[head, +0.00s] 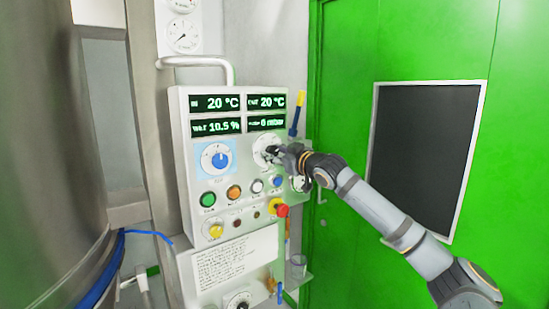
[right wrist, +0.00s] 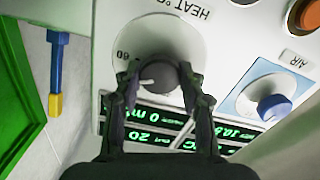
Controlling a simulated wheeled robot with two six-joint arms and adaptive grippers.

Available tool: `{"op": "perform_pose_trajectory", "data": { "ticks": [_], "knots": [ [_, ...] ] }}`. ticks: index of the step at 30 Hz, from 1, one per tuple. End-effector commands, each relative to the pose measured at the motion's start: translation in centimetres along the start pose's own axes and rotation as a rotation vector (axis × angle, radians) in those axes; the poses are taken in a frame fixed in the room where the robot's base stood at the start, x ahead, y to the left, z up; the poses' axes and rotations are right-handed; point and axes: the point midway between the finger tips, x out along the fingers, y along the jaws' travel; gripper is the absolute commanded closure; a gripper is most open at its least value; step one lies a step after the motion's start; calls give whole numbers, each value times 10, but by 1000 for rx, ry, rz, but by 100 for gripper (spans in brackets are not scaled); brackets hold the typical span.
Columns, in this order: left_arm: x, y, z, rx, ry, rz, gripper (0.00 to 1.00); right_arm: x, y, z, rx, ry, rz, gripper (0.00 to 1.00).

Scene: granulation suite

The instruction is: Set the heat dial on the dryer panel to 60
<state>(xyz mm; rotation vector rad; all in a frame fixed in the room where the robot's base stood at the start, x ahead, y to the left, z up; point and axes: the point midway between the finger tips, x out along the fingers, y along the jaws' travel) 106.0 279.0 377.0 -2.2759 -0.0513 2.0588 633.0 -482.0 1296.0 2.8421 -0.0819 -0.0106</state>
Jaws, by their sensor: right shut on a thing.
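The dryer panel (head: 180,150) is a pale box with green-lit displays in the head view. Its heat dial (head: 261,147) is a pale disc at the right, partly hidden by my right gripper (head: 273,153). In the right wrist view the panel is upside down. There the dark round knob (right wrist: 165,77) of the heat dial sits between the fingers of my right gripper (right wrist: 160,76), which is shut on it. The knob's white pointer mark points left in that view, a little below the printed 60 (right wrist: 122,56). My left gripper is not in view.
A blue air dial (head: 217,159) is left of the heat dial; it also shows in the right wrist view (right wrist: 273,107). Several coloured buttons and a red knob (head: 282,210) sit below. A large steel vessel (head: 45,150) stands left, a green door (head: 350,50) right.

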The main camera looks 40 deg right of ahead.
Motion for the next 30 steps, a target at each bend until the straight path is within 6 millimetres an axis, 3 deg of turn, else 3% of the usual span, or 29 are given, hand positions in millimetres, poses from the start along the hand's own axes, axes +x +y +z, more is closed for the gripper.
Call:
{"op": "perform_pose_trajectory", "data": {
  "ticks": [15, 30],
  "knots": [
    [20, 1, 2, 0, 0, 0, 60, 0, -2, 4, 376, -5, -2, 91],
    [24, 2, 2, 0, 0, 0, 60, 1, -1, 4, 475, -8, -1, 91]
  ]
}}
